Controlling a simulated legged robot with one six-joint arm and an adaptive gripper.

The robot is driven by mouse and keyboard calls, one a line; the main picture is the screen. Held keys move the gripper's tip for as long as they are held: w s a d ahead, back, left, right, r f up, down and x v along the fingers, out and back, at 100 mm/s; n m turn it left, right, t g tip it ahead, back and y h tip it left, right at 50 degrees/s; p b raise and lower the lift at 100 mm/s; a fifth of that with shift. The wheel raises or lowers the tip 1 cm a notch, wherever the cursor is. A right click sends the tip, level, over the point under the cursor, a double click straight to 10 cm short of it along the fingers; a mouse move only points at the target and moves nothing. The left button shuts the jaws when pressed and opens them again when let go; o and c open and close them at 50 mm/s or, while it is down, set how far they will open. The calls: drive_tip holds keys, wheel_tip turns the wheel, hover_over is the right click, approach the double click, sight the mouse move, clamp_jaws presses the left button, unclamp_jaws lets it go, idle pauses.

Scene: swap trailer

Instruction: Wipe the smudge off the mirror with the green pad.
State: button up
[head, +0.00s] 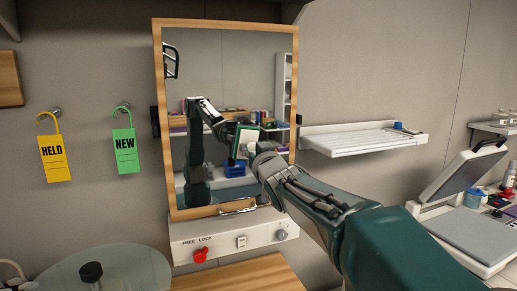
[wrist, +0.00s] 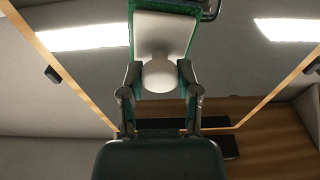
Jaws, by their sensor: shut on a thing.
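The mirror (head: 225,75) has a wooden frame and hangs on the wall in the middle of the head view. My gripper (wrist: 160,76) is shut on the round white knob of the green pad (wrist: 165,36), which has a white back and a green rim. In the head view, my gripper (head: 256,153) is in front of the lower right part of the mirror. The pad is close to the glass; I cannot tell whether it touches. My arm's reflection shows in the mirror. I cannot make out a smudge; my arm and the pad cover part of the glass.
A white panel with a red knob (head: 200,254) and a switch is below the mirror. A yellow HELD tag (head: 54,158) and a green NEW tag (head: 125,150) hang at left. A white shelf (head: 360,140) juts out at right. A round glass top (head: 125,270) stands lower left.

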drive_tip(key=shift+s+a, duration=0.3)
drive_tip(key=shift+a, duration=0.8)
drive_tip(key=shift+s+a, duration=0.3)
drive_tip(key=shift+a, duration=0.8)
drive_tip(key=shift+s+a, duration=0.3)
drive_tip(key=shift+a, duration=0.8)
drive_tip(key=shift+s, duration=0.1)
drive_tip(key=v, duration=0.5)
drive_tip(key=shift+s+d+r, duration=0.1)
drive_tip(key=shift+s+r, duration=0.25)
drive_tip(key=v, duration=0.3)
drive_tip(key=shift+r, duration=0.15)
drive_tip(key=shift+s, duration=0.1)
